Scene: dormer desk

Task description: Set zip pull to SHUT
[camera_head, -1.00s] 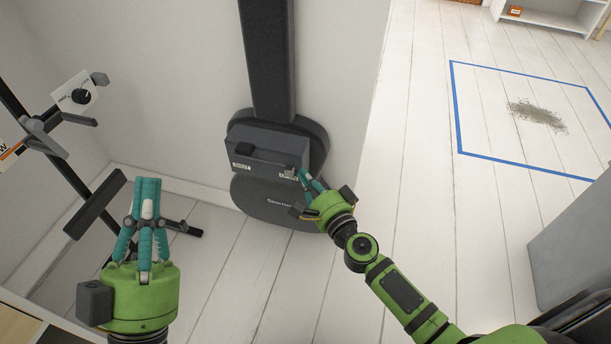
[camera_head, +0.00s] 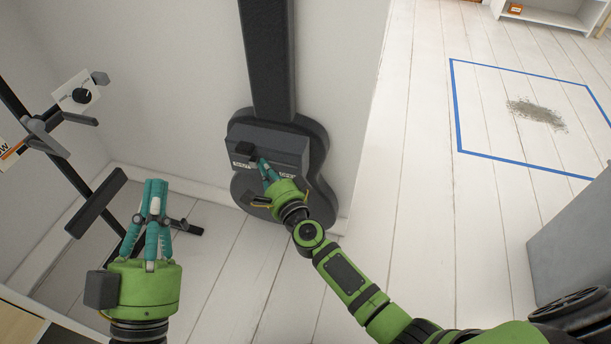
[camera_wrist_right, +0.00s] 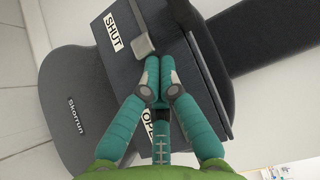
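The dark guitar case (camera_head: 322,150) leans upright against the wall, with a grey box (camera_head: 289,148) on its front. A SHUT label (camera_head: 243,165) is at the box's left end, and it also shows in the right wrist view (camera_wrist_right: 115,34). The OPEN label (camera_wrist_right: 150,124) is partly hidden by my fingers. The light grey zip pull (camera_wrist_right: 142,44) is beside the SHUT label. My right gripper (camera_head: 264,166) has its fingertips together, right at the pull on the OPEN side, seemingly touching it, not around it. My left gripper (camera_head: 155,184) is shut and empty, away from the case.
A dark stand (camera_head: 98,200) with a dial plate (camera_head: 77,93) is at the left. A blue taped outline (camera_head: 456,110) surrounds a grey patch (camera_head: 537,113) on the floor at the right. A grey cabinet (camera_head: 575,245) is at the lower right. The floor between is clear.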

